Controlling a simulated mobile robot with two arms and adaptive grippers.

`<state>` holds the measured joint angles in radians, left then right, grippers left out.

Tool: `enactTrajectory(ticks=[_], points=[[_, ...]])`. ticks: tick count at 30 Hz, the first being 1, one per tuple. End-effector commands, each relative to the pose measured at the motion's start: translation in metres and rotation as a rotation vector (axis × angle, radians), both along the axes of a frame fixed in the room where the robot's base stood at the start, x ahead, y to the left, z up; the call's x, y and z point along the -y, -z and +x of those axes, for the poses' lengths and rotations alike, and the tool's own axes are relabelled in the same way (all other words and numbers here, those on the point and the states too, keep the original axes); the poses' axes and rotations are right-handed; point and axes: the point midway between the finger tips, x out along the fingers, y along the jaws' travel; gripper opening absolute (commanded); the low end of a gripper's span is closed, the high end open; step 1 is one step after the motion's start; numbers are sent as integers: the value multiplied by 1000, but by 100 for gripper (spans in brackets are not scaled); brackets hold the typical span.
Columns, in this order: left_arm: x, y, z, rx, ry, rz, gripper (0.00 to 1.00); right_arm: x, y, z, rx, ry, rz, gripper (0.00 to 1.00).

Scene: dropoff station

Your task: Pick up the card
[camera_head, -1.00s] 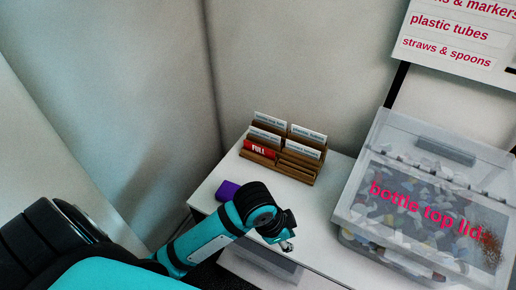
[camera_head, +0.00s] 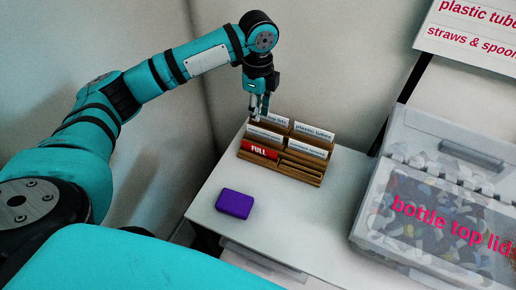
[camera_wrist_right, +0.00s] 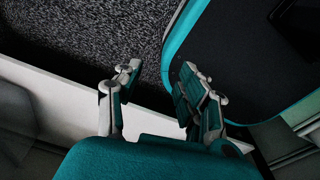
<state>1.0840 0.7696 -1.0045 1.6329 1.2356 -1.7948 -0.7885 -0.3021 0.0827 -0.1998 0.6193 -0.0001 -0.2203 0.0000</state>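A wooden card holder (camera_head: 292,173) stands at the back of the white table. White cards with printed labels stand in it, among them "plastic tubes" (camera_head: 314,131) and a "...top lids" card (camera_head: 272,119) at the back left. A red "FULL" card (camera_head: 260,150) sits in the front left. My left gripper (camera_head: 258,114) points down at the back left card and overlaps it in the head view. Its fingers look close together; whether they grip the card cannot be told. My right gripper (camera_wrist_right: 165,88) is open and empty in the right wrist view, away from the cards.
A purple block (camera_head: 235,203) lies on the white table (camera_head: 275,225) in front of the holder. A clear bin (camera_head: 440,200) marked "bottle top lid..." stands on the right. A sign (camera_head: 470,35) hangs above it. The wall is close behind the holder.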

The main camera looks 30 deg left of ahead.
Motion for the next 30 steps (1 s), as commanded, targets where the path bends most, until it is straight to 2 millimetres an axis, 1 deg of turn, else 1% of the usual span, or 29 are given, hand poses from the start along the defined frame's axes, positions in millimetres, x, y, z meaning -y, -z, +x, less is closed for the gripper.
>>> enactTrajectory(ticks=[1, 3, 9, 13, 18, 20, 24, 27, 30], points=[[-1, 11, -1, -4, -1, 2, 16, 2, -3, -5, -8, 0, -4, 40], [-1, 26, -1, -4, -2, 1, 16, 5, -5, -9, -14, 1, -6, 40], [-1, 68, -1, -2, -3, 2, 16, 5, -11, -6, -10, 1, -7, 40], [-1, 84, 0, 1, -3, 0, 16, 3, -13, 0, 1, 1, -4, 40], [-1, 94, -1, 2, -2, 1, 16, -3, -15, 6, 9, 3, 4, 40], [-3, 99, -1, 0, -3, 2, 16, -6, -18, 6, 10, 3, 8, 40], [-6, 120, -4, -1, -3, 1, 16, -9, -27, 6, 9, 3, 11, 40], [-5, 134, -3, 1, -2, 0, 16, -9, -27, 5, 9, 2, 11, 40], [-6, 141, -3, 2, -2, 1, 16, -9, -27, 5, 7, 1, 11, 40]])
